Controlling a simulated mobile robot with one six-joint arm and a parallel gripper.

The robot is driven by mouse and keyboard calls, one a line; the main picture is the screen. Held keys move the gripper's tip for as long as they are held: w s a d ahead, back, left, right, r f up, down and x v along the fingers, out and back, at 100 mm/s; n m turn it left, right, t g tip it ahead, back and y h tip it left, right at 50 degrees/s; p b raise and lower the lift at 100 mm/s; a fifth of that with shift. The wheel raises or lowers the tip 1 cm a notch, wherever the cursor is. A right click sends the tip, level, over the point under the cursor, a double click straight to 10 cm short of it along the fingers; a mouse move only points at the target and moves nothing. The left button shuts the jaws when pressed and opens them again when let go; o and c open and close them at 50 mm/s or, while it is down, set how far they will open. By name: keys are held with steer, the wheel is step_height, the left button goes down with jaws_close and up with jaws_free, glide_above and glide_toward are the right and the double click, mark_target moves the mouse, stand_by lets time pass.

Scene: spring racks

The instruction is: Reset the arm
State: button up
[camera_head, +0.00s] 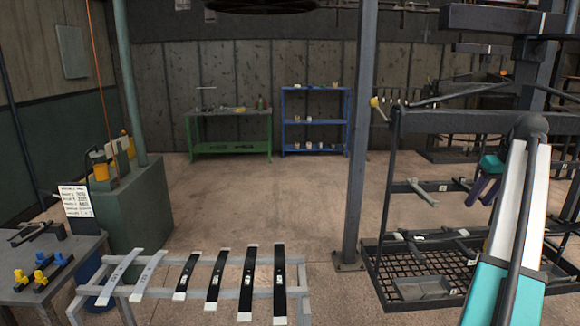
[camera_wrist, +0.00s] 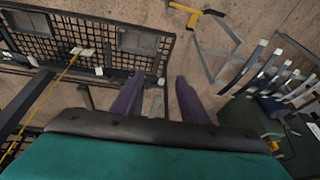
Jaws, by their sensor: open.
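My arm reaches in from the lower right of the head view, with white and teal links. My gripper (camera_head: 480,188) shows there partly behind my arm, in front of the dark rack. The gripper is open and empty. It hangs above the mesh base of the dark rack (camera_head: 420,278), which also shows at the upper left of the wrist view (camera_wrist: 103,52).
A grey stand (camera_head: 210,268) holds several black and light leaf springs. A grey post (camera_head: 358,150) stands between it and the rack. A table (camera_head: 30,285) with yellow and blue parts is at far left. Green (camera_head: 229,148) and blue (camera_head: 315,122) benches stand behind. The middle floor is clear.

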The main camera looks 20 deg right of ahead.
steer(key=w+a+f+n+g+y, duration=0.1)
steer(key=w+a+f, duration=0.4)
steer(key=f, duration=0.3)
steer(key=w+a+f+n+y+b, duration=0.1)
steer(key=w+a+f, duration=0.3)
steer(key=a+f, duration=0.25)
steer(key=w+a+f+n+g+y, duration=0.1)
steer(key=w+a+f, duration=0.35)
steer(key=f, duration=0.35)
steer(key=w+a+f+n+g+y+b, duration=0.15)
steer(key=a+f+g, duration=0.25)
steer(key=a+f, duration=2)
steer(key=s+a+f+n+g+b, duration=0.1)
steer(key=s+a+f+g, duration=0.1)
steer(key=s+a+f, duration=0.6)
steer(key=s+a+f+n+g+b, duration=0.1)
steer(key=s+a+f, duration=0.4)
steer(key=a+f, duration=0.6)
steer(key=s+a+f+m+h, duration=0.1)
steer(key=s+f, duration=0.3)
steer(key=s, duration=0.3)
steer(key=s+a+f+m+h, duration=0.1)
steer(key=s+f, duration=0.3)
steer(key=s, duration=0.4)
steer(key=s+a+f+m+g+h, duration=0.1)
steer(key=s+a+f+h, duration=0.1)
steer(key=s, duration=0.6)
steer(key=shift+a+f+m+b, duration=0.3)
steer(key=shift+a+f+m, duration=0.05)
steer(key=shift+f, duration=0.55)
